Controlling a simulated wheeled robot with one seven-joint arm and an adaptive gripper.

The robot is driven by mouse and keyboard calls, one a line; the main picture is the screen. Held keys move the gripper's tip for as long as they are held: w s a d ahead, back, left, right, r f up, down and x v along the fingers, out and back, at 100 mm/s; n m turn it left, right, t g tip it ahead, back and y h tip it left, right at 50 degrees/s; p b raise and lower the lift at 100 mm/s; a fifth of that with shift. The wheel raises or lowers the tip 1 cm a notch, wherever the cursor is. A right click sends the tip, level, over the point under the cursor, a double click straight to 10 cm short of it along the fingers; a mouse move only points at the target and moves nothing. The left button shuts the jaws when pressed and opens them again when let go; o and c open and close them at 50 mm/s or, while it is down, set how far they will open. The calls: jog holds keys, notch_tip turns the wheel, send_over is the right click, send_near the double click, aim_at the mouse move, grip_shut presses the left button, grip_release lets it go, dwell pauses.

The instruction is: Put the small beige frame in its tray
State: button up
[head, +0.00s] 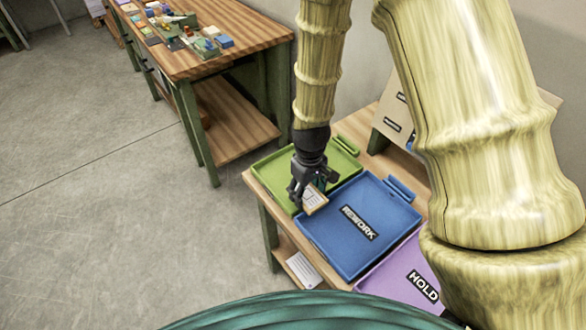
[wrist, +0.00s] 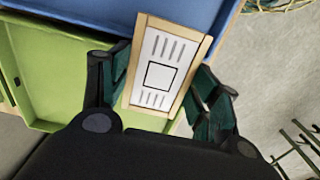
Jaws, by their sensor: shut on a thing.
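The small beige frame (wrist: 161,72) has a light wooden border and a white face with grey bars and a black square. It also shows in the head view (head: 314,200). My gripper (head: 306,190) is shut on it, with dark green fingers on both sides of the frame. The frame is held near the border between the green tray (head: 273,178) and the blue tray (head: 378,211) marked REWORK. In the wrist view the blue tray (wrist: 75,17) lies behind the frame and the green tray (wrist: 45,80) at left. The green tray's label is not visible.
A purple tray (head: 392,278) marked HOLD is at the near right of the tray table. A wooden bench (head: 225,62) with several small items stands at the back left. A beige board (head: 388,110) stands behind the trays. Open grey floor lies at left.

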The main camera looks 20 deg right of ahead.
jog(key=w+p, duration=0.1)
jog(key=w, duration=0.2)
jog(key=w+f+p, duration=0.1)
jog(key=w, duration=0.3)
jog(key=w+a+p, duration=0.1)
jog(key=w, duration=0.2)
jog(key=shift+w+a+f, duration=0.1)
jog(key=shift+w+f, duration=0.05)
jog(key=shift+w, duration=0.3)
jog(key=shift+f+p, duration=1.05)
jog(key=shift+f, duration=0.7)
jog(key=shift+f, duration=0.2)
jog(key=o, duration=1)
jog(key=shift+r, duration=0.25)
jog(key=shift+r+b, duration=2.15)
jog(key=shift+r, duration=3.8)
